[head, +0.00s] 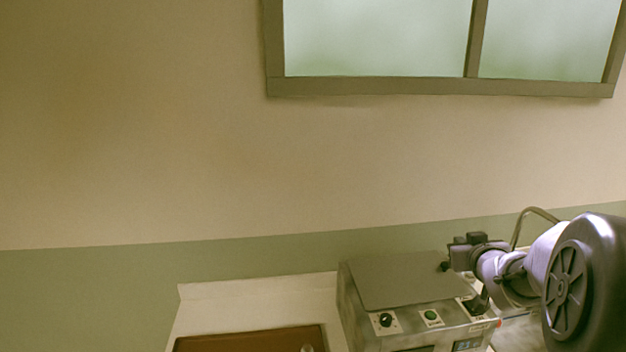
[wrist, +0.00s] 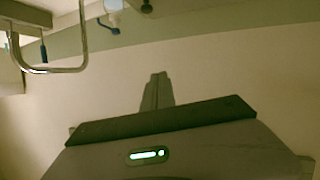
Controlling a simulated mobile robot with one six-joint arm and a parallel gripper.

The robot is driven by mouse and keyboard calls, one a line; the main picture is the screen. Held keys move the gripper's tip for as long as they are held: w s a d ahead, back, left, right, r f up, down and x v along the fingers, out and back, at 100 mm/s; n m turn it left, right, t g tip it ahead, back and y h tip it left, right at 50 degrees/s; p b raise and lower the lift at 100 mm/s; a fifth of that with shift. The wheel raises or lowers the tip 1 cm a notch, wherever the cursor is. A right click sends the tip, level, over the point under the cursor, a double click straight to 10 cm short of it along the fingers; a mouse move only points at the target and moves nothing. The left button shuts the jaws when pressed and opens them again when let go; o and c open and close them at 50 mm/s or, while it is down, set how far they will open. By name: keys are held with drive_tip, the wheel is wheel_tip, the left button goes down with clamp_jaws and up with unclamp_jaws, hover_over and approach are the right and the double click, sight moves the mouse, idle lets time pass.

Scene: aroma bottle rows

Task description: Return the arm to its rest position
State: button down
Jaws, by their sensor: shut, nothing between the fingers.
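My gripper (wrist: 157,88) shows in the wrist view with its dark fingers together and nothing between them. It points up in that picture, in front of a plain pale surface. In the head view my arm enters from the right edge and reaches left beside a grey machine (head: 400,283). The gripper's fingertips are hard to make out there. The machine has a black knob, a green button and a small display on its front. I cannot tell whether the arm touches the machine.
A white counter (head: 250,290) with a brown tray (head: 250,340) lies left of the machine. A clear object (head: 307,348) shows at the bottom edge. A bent metal tube (wrist: 84,45) hangs at the wrist view's upper left. The wall below the window (head: 375,40) is bare.

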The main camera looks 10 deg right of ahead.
drive_tip(key=s+a+f+m+g+y+b, duration=0.1)
drive_tip(key=s+a+f+g+y+b, duration=0.2)
drive_tip(key=s+a, duration=1.3)
drive_tip(key=s+a+f+m+g+y+b, duration=0.1)
drive_tip(key=s+a+f+g+y+b, duration=0.2)
drive_tip(key=s+a, duration=1.3)
wheel_tip(320, 180, down, 6)
drive_tip(key=a+g+b, duration=0.1)
drive_tip(key=a+b, duration=0.1)
drive_tip(key=b, duration=0.1)
drive_tip(key=shift+s+f+m, duration=0.15)
drive_tip(key=shift+f+m, duration=0.05)
drive_tip(key=shift+m, duration=0.1)
drive_tip(key=c, duration=2.1)
unclamp_jaws()
